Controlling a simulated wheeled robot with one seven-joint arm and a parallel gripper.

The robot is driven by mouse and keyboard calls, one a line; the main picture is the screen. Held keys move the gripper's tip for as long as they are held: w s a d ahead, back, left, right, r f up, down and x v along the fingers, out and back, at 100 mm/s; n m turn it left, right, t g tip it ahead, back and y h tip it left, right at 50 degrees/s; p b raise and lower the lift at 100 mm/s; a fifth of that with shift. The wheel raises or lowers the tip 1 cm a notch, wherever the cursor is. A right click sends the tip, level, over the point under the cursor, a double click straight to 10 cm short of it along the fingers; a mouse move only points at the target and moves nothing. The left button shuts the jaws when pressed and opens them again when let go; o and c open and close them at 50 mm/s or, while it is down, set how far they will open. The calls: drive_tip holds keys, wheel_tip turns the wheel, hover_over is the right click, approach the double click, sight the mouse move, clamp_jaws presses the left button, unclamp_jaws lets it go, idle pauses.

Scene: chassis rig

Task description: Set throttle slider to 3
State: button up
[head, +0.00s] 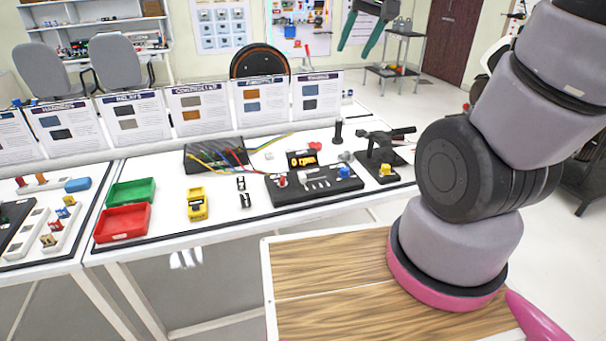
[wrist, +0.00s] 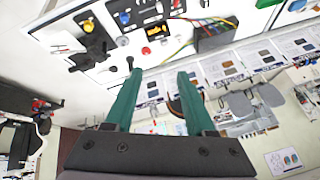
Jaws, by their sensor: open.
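The black control panel (head: 318,193) lies on the white table with a small cluster of pale slider controls (head: 317,182) in its middle. The marks beside the sliders are too small to read, so I cannot tell the throttle's setting. The panel (wrist: 135,38) also shows upside down at the top of the wrist view. My gripper (head: 358,52) has two green fingers, held high and apart from the panel. In the wrist view the fingers (wrist: 159,74) are spread with nothing between them.
Red (head: 122,223) and green bins sit farther left. Upright cards line the back.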

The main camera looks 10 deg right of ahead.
drive_tip(key=w+a+f+n, duration=0.1)
drive_tip(key=w+a+f, duration=0.1)
drive_tip(key=w+f, duration=0.65)
drive_tip(key=n+g+h, duration=0.1)
drive_tip(key=n+g, duration=0.1)
drive_tip(key=n, duration=0.1)
hover_over(303, 175)
drive_tip(key=s, duration=0.4)
wheel_tip(303, 175, down, 27)
drive_tip(key=x, duration=1)
drive_tip(key=shift+d, duration=0.25)
drive_tip(key=shift+c, duration=0.3)
clamp_jaws()
drive_tip(key=shift+d, duration=0.1)
